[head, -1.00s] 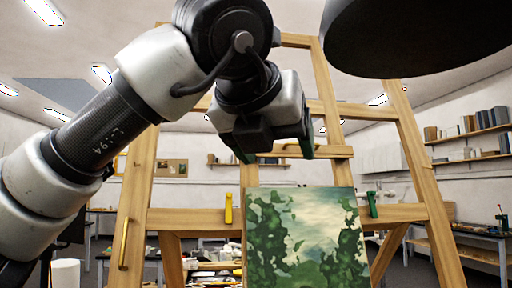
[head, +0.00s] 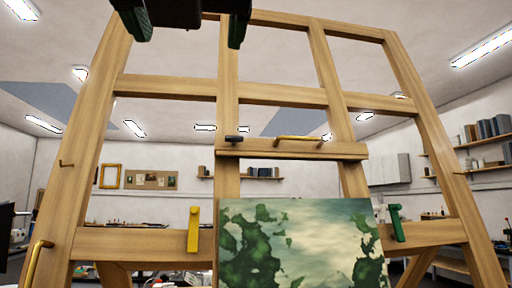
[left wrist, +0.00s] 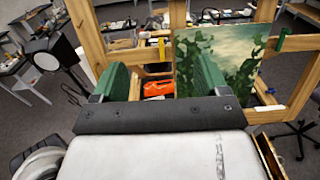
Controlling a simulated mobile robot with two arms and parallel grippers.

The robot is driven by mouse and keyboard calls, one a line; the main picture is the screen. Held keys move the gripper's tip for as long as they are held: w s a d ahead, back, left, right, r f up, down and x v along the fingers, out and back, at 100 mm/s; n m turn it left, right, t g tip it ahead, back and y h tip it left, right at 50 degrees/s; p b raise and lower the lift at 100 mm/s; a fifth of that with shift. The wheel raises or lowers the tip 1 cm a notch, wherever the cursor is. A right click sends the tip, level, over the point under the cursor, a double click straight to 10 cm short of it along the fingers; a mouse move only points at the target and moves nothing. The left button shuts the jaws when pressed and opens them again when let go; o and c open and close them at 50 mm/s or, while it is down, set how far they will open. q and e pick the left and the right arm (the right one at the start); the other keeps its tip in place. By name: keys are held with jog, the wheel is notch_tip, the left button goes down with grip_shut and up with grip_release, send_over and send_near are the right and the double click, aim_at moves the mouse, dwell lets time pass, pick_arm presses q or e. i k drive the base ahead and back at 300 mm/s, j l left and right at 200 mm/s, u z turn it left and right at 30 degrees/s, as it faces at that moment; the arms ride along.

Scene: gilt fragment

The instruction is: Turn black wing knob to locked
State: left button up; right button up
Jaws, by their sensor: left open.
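A small black wing knob (head: 236,139) sits at the left end of the wooden crossbar (head: 340,151) of a tall easel, above the painting (head: 290,245). Its wings look roughly level. My left gripper (head: 188,30) hangs in from the top edge of the head view, above and left of the knob, with its green fingers apart and nothing between them. In the left wrist view the open fingers (left wrist: 160,78) point toward the easel and painting; I cannot make out the knob there. My right gripper is out of view.
A brass handle (head: 298,138) lies on the crossbar right of the knob. A yellow handle (head: 193,230) and a green handle (head: 397,223) flank the painting. A brass handle (head: 38,262) is at the easel's left leg. An orange object (left wrist: 157,88) shows between my fingers.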

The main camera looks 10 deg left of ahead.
aim_at(233, 139)
jog(key=i, duration=1)
